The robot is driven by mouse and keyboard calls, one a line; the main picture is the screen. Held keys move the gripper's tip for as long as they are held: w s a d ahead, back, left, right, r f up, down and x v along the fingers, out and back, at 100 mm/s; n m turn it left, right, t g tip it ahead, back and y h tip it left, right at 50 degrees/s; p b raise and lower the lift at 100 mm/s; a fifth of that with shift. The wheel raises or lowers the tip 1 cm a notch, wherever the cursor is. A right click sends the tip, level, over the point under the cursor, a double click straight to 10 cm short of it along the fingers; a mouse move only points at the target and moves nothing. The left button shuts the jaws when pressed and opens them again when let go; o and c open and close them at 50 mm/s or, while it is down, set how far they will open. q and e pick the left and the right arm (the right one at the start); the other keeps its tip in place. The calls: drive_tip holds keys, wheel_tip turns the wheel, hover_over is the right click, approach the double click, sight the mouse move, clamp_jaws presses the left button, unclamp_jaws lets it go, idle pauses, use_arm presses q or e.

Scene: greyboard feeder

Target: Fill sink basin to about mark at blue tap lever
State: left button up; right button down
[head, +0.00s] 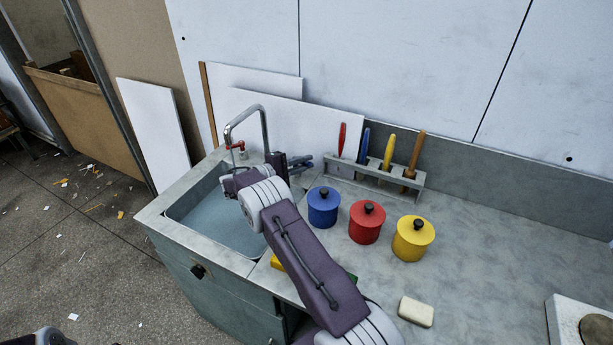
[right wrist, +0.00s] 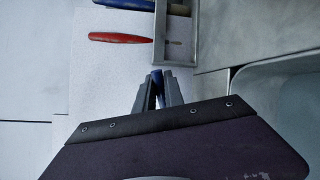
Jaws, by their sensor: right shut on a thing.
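The sink basin (head: 212,222) is set in the left end of the grey counter. Its inside looks flat blue-grey; I cannot tell the water level, and I see no mark. A curved metal tap (head: 265,125) stands behind it, with a red lever (head: 238,147) at its left. My right gripper (head: 300,162) is at the right of the tap, behind the basin. In the right wrist view it is shut on the blue tap lever (right wrist: 157,77), which shows as a small blue piece between the fingertips. My right arm hides part of the basin and the tap's foot.
Blue (head: 323,206), red (head: 366,221) and yellow (head: 412,238) lidded pots stand right of my arm. A rack (head: 375,172) of coloured-handled tools stands behind them. A soap bar (head: 416,311) lies in front; a hotplate (head: 590,325) is at far right.

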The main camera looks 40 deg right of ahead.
drive_tip(key=shift+a+m+g+b, duration=0.15)
drive_tip(key=shift+m+g+b, duration=0.25)
drive_tip(key=shift+g, duration=0.1)
drive_tip(key=c, duration=1.4)
unclamp_jaws()
drive_tip(key=shift+c, duration=0.2)
drive_tip(key=shift+a, duration=0.1)
drive_tip(key=a+r, duration=0.1)
drive_tip(key=a, duration=0.7)
drive_tip(key=shift+w+a+r+b, duration=0.15)
drive_tip(key=shift+w+a+b, duration=0.15)
drive_tip(key=shift+a, duration=0.1)
